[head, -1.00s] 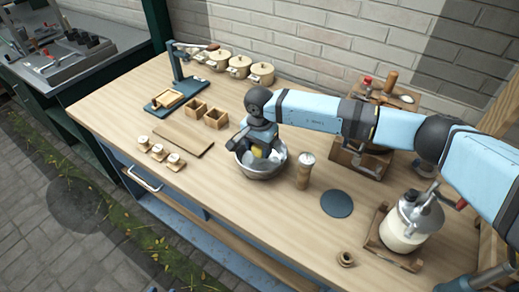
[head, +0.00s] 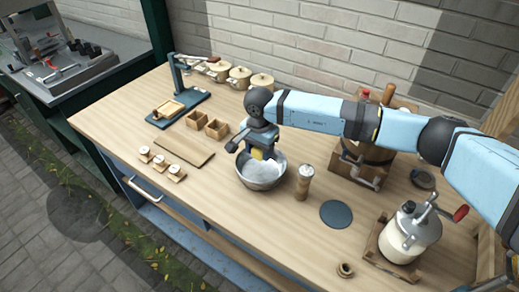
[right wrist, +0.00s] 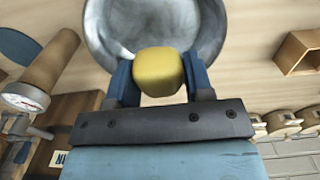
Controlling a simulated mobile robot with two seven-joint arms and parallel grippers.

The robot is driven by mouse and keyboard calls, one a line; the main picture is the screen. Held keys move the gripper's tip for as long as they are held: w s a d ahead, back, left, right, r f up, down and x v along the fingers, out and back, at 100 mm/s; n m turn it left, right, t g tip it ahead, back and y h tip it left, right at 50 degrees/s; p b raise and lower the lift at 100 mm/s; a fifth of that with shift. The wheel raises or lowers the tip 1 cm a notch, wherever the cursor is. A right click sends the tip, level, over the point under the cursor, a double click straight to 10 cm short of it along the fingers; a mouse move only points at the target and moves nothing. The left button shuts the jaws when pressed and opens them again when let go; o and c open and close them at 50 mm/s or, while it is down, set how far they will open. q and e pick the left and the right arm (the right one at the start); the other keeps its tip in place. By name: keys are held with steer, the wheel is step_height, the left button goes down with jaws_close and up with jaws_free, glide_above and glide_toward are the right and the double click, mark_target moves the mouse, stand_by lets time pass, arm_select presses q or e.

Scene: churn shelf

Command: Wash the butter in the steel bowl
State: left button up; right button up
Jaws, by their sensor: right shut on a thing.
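The steel bowl (head: 263,182) stands on the wooden bench near the middle of the head view. In the right wrist view, its shiny wall (right wrist: 218,45) curves behind the butter. The butter (right wrist: 158,72) is a rounded yellow lump. My right gripper (right wrist: 158,80) is shut on it, with one blue finger on each side. In the head view, my right gripper (head: 257,150) points down over the bowl, and a bit of yellow butter (head: 257,154) shows beneath it. I cannot tell whether the butter touches the bowl. My left gripper is not in view.
A wooden cylinder with a dial top (head: 304,183) stands close right of the bowl. A wooden board (head: 184,151) and small boxes (head: 217,129) are left.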

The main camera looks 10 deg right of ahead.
stand_by(0.4)
steer(key=shift+r+p, duration=0.5)
steer(key=shift+r, duration=1.5)
